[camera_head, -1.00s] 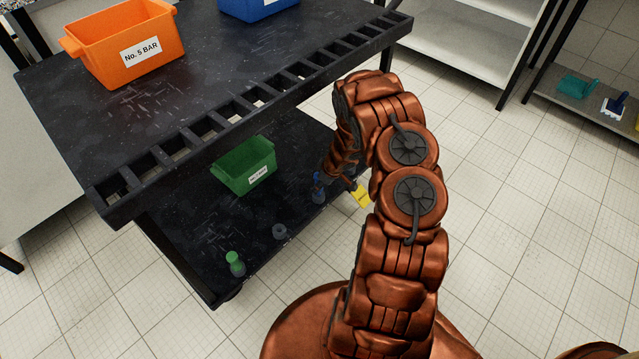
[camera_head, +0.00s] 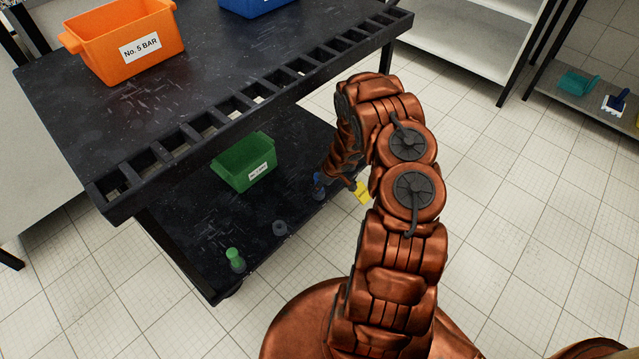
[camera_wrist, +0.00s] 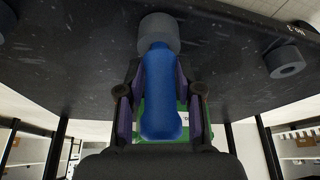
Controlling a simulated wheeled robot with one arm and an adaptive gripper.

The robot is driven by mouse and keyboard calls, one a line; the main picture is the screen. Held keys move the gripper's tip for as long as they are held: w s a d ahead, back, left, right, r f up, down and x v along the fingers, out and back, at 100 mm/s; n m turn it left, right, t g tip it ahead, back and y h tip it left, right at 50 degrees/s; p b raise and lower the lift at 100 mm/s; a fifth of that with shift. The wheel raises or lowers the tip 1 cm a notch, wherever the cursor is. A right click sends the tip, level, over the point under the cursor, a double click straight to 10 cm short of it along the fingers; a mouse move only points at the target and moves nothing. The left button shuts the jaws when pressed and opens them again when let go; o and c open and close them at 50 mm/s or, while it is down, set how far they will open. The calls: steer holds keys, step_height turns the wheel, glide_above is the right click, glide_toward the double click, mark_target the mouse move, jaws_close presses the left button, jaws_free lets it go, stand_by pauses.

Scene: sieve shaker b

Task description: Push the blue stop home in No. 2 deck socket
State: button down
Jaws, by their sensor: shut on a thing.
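The blue stop (camera_wrist: 160,92) is between the purple-padded fingers of my gripper (camera_wrist: 160,108) in the wrist view. Its far end meets a grey round socket (camera_wrist: 157,30). It is in line with the socket, but I cannot tell how deep it sits. In the head view the blue stop (camera_head: 319,181) stands at that socket (camera_head: 320,194) on the lower deck (camera_head: 262,250). My gripper there is largely hidden behind my arm.
An empty grey socket (camera_head: 280,228) and a green stop (camera_head: 235,256) in another socket are nearer on the deck. A green bin (camera_head: 245,165) stands behind. The upper deck's slotted edge (camera_head: 215,120) overhangs, carrying an orange bin (camera_head: 125,45) and a blue bin (camera_head: 255,5).

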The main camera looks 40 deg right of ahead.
steer(key=shift+f, duration=0.35)
steer(key=c, duration=0.7)
jaws_free()
steer(key=v, duration=1.2)
steer(key=shift+d, duration=0.1)
steer(key=shift+s+f, duration=0.1)
